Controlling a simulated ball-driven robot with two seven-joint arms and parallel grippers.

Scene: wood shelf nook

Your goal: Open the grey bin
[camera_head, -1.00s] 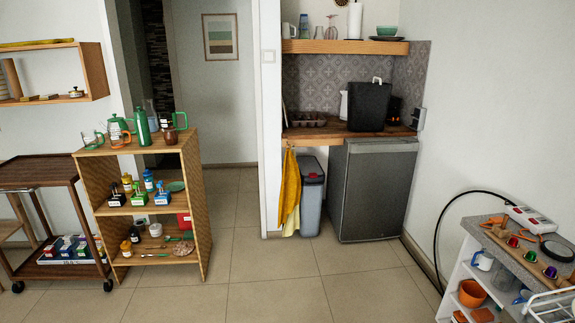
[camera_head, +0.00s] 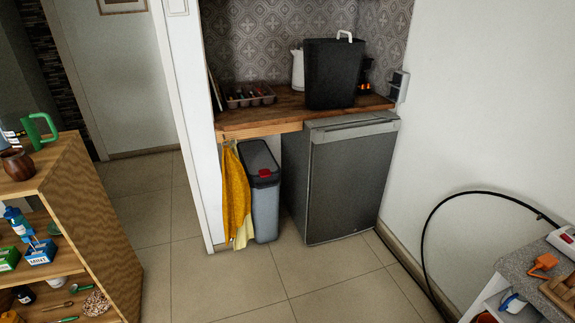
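The grey bin (camera_head: 265,208) stands on the floor under the wooden counter, between a hanging yellow cloth and the dark fridge. It is tall and narrow with a grey body. Its dark lid (camera_head: 258,160) looks shut and has a red piece (camera_head: 265,174) at its front edge. The yellow cloth covers part of the bin's left side. Neither of my grippers shows in the view.
The yellow cloth (camera_head: 236,194) hangs from the counter (camera_head: 262,122). The dark fridge (camera_head: 345,184) stands right of the bin. A wooden shelf unit (camera_head: 95,245) is at the near left, and a grey-topped cart (camera_head: 529,267) at the lower right. The tiled floor between is clear.

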